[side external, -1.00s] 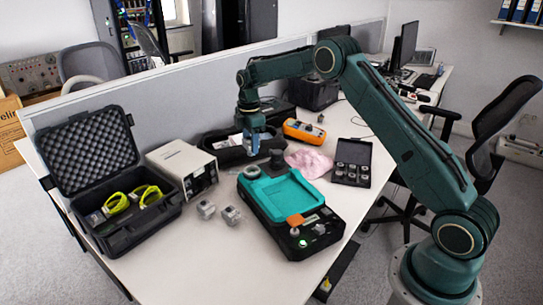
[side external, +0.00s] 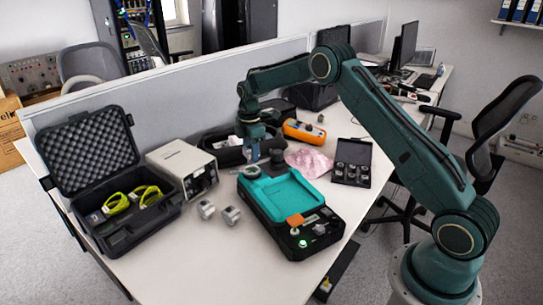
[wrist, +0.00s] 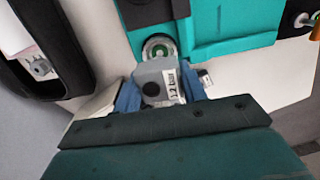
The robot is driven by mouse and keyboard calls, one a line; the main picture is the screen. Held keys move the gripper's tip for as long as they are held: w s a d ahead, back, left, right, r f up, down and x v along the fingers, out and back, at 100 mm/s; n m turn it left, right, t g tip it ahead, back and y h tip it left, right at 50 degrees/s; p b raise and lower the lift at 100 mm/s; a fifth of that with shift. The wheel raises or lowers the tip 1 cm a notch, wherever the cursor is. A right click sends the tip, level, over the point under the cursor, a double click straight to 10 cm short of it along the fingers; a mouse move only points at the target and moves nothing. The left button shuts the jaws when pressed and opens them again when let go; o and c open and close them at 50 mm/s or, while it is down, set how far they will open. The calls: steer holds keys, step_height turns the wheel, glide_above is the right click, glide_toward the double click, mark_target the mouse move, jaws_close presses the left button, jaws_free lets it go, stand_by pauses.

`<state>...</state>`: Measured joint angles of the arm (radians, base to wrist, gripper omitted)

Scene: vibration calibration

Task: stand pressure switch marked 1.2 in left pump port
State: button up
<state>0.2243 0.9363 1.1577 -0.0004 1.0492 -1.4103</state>
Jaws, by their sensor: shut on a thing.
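My gripper (wrist: 160,95) is shut on the grey pressure switch (wrist: 153,76), whose white label reads 1.2 bar in the wrist view. In the side view my gripper (side external: 254,153) is low over the far left corner of the teal and black pump unit (side external: 290,190). A round metal-rimmed port (wrist: 158,47) with green inside shows just beyond the switch in the wrist view. The switch looks apart from the port there, its lower end hidden. In the side view the gripper and switch are too small to tell their exact gap to the port.
A grey instrument box (side external: 183,167) is to the left, and two loose grey blocks (side external: 231,215) lie in front. A pink cloth (side external: 310,161), an orange meter (side external: 304,131) and a small open case (side external: 352,162) are beyond.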

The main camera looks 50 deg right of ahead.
steer(key=shift+f, duration=1.6)
steer(key=shift+f, duration=0.3)
steer(key=o, duration=1.2)
step_height(320, 180, up, 13)
steer(key=shift+r, duration=0.45)
